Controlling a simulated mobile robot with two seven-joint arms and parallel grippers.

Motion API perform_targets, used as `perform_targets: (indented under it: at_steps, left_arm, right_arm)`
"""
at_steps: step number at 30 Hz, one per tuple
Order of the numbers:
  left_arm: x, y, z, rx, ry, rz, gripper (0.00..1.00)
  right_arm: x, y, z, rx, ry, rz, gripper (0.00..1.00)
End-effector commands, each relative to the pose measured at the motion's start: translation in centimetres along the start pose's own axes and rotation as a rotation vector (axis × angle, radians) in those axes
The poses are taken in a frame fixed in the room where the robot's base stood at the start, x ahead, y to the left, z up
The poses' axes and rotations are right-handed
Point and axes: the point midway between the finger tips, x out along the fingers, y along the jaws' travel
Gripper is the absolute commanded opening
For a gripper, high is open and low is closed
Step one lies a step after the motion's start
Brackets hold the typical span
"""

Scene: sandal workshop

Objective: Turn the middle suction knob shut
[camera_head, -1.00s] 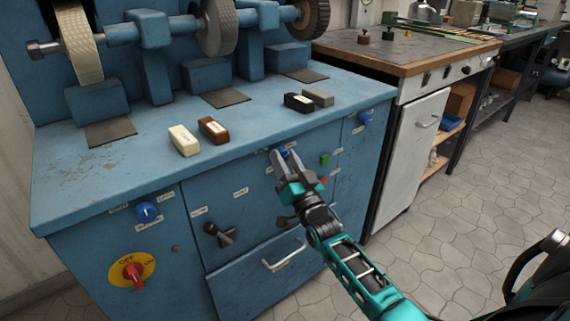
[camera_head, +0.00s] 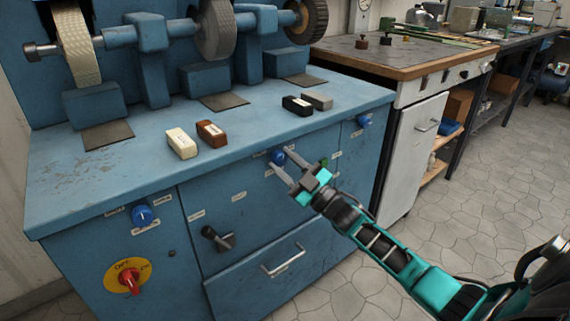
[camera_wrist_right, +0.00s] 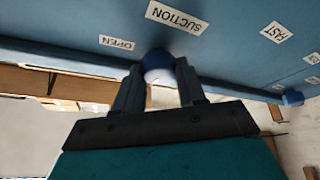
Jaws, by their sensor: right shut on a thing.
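The middle suction knob (camera_head: 278,157) is a round blue knob on the blue machine's front, below the tabletop edge. My right gripper (camera_head: 281,161) reaches it from the lower right, with one finger on each side of it. In the right wrist view the knob (camera_wrist_right: 157,64) sits between the fingertips of my right gripper (camera_wrist_right: 160,78), its face pale. The gripper is shut on it. A "SUCTION" label (camera_wrist_right: 177,17) and an "OPEN" label (camera_wrist_right: 117,43) show upside down beside it. The knob's pointer direction cannot be made out. My left gripper is not in view.
Other blue knobs sit to the left (camera_head: 143,215) and right (camera_head: 364,120). A red-and-yellow switch (camera_head: 128,276), a black handle (camera_head: 217,239) and a drawer handle (camera_head: 283,261) stick out below. Small blocks (camera_head: 182,145) lie on the top. A workbench (camera_head: 410,55) stands at the right.

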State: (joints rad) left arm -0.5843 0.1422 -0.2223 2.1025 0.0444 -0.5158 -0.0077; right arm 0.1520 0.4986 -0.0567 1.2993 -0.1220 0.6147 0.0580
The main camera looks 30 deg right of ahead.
Motion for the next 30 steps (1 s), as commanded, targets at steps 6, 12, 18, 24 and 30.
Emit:
perform_targets:
  at_steps: [6,12,18,24,30]
  left_arm:
    - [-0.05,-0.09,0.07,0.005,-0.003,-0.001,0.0]
    - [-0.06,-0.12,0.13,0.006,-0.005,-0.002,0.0]
    - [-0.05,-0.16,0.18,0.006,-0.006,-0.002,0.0]
    - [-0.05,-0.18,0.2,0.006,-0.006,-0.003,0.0]
    - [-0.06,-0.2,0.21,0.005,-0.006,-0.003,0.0]
  right_arm:
    - [-0.07,0.21,0.14,-0.121,0.0,-0.055,0.09]
    - [-0.06,0.2,0.14,-0.183,0.003,-0.083,0.09]
    - [-0.06,0.24,0.14,-0.208,0.004,-0.094,0.09]
    - [-0.05,0.25,0.13,-0.213,0.005,-0.096,0.09]
    - [-0.04,0.27,0.12,-0.213,0.005,-0.095,0.41]
